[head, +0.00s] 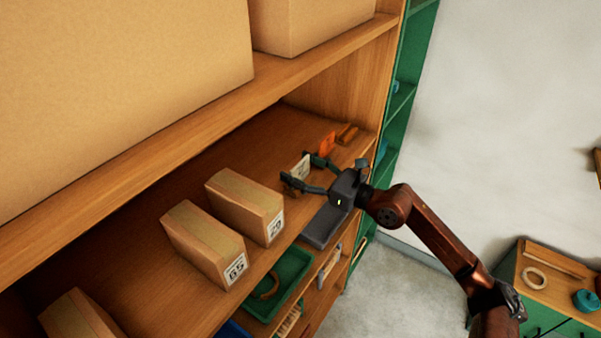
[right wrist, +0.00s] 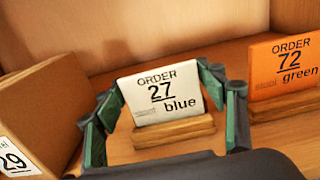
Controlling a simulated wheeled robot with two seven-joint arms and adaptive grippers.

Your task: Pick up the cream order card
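The cream order card (right wrist: 160,95) reads "ORDER 27 blue" and stands upright in a wooden holder (right wrist: 173,134) on the shelf. In the head view the card (head: 301,167) shows small, partly behind my right gripper (head: 304,172). In the right wrist view the right gripper's fingers are spread, one at each side of the card; I cannot tell whether either touches it. My left gripper is not in view.
An orange card (right wrist: 287,70) reading "ORDER 72 green" stands close on the right. A cardboard box (right wrist: 42,112) marked 29 stands on the left, with another box (head: 205,245) marked 65 beyond it. An upper shelf edge (head: 190,125) runs above.

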